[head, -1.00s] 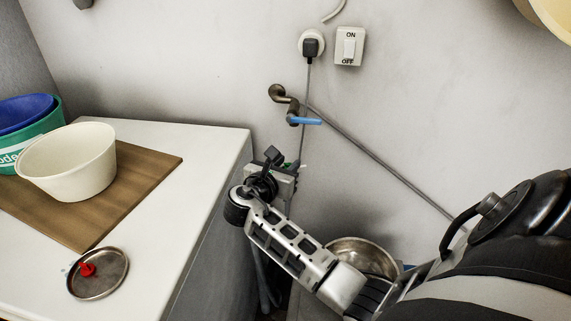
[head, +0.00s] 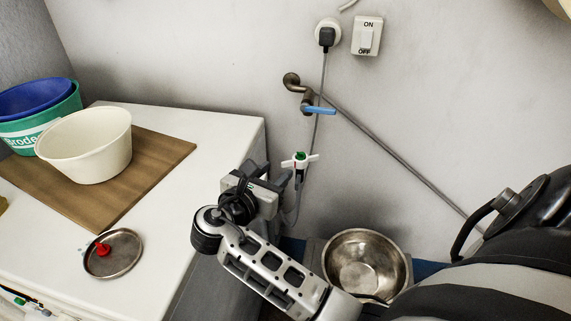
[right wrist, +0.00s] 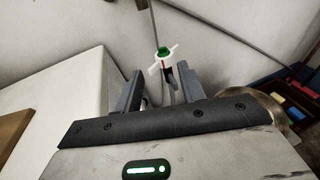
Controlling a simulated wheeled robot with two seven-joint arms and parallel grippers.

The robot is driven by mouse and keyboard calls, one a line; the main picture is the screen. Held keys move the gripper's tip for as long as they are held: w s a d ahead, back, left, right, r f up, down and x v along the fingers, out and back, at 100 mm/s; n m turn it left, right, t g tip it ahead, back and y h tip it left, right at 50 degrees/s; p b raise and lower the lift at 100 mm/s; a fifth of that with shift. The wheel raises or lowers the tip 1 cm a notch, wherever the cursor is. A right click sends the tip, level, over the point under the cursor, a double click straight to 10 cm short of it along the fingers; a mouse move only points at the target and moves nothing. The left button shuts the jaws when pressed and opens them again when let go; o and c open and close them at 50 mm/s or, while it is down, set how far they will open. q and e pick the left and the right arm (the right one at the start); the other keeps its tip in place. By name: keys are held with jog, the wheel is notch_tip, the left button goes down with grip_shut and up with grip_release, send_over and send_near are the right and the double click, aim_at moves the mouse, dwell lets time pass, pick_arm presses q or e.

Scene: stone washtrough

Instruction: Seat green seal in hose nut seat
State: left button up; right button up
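The hose nut (head: 313,158) is white with side wings and stands at the upper end of a pale hose, below the blue-handled tap. The green seal (head: 300,155) shows as a green ring at the top of the nut. In the right wrist view the green seal (right wrist: 163,50) sits on the white nut (right wrist: 158,66); I cannot tell how deep it is in the seat. My right gripper (head: 268,174) is left of the nut and apart from it. Its fingers (right wrist: 157,90) are spread, with nothing held; the nut lies beyond their tips. My left gripper is not in view.
A tap (head: 318,110) and a thin pipe run along the wall. A metal bowl (head: 365,268) stands right of my right arm. The white counter (head: 190,200) holds a board (head: 150,165), a cream tub (head: 88,145) and a metal lid (head: 122,258) with a red knob.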

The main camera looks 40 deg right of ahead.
aim_at(299, 154)
jog(key=w+d+f+h+b, duration=0.1)
jog(key=d, duration=0.1)
jog(key=w+d+f+b, duration=0.1)
jog(key=d, duration=0.2)
jog(key=w+d+f+h+b, duration=0.1)
jog(key=d, duration=0.1)
jog(key=shift+w+d+m+g+h, duration=0.1)
jog(key=shift+d+m+g+h, duration=0.2)
jog(key=x, duration=0.5)
jog(key=shift+w+d+b, duration=0.2)
jog(key=shift+d+b, duration=0.15)
grip_shut()
